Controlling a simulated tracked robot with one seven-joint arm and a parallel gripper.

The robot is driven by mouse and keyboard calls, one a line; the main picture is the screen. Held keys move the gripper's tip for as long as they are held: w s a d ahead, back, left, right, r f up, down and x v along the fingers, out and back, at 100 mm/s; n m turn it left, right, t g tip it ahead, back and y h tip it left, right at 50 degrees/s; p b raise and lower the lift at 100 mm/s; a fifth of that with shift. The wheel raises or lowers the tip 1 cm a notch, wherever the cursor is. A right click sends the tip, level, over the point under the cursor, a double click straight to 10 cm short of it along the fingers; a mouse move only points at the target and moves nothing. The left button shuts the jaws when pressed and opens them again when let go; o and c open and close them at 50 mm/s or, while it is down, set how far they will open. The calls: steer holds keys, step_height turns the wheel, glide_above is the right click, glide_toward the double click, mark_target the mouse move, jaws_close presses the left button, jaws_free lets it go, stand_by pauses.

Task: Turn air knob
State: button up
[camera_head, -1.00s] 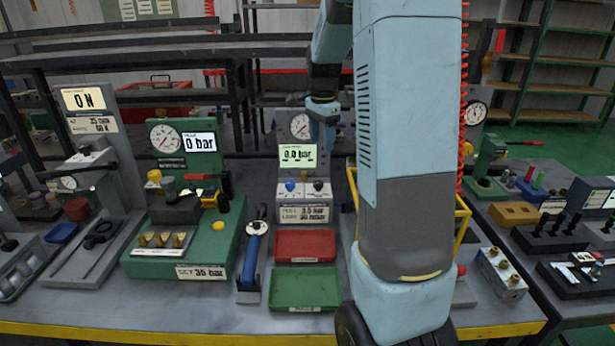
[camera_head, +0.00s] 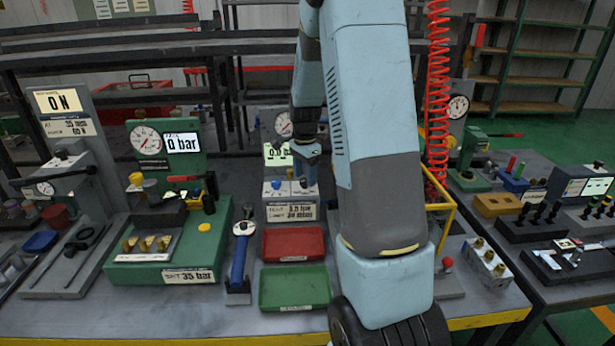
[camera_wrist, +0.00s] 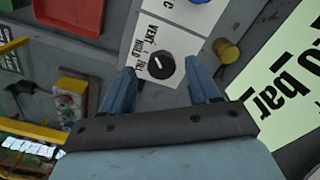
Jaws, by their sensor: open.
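A black round knob (camera_wrist: 161,66) sits on a white plate lettered VENT, HOLD and FILL in the wrist view. My gripper (camera_wrist: 162,72) is open, with one finger on each side of the knob in the picture; I see no contact. In the head view my gripper (camera_head: 309,178) is at the front of the grey station (camera_head: 290,212), over its right-hand plate, and largely hides the knob there. A blue knob (camera_head: 276,185) is on the left-hand plate. The station's display (camera_wrist: 285,85) shows a bar reading.
A brass fitting (camera_wrist: 227,51) sits close to the right finger in the wrist view. Red (camera_head: 294,244) and green (camera_head: 295,288) trays lie in front of the station. A blue-handled tool (camera_head: 239,257) and a green test block (camera_head: 205,240) are to the left. A yellow frame (camera_head: 440,225) stands right.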

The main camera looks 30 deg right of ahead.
steer(key=shift+f, duration=0.65)
steer(key=shift+c, duration=0.2)
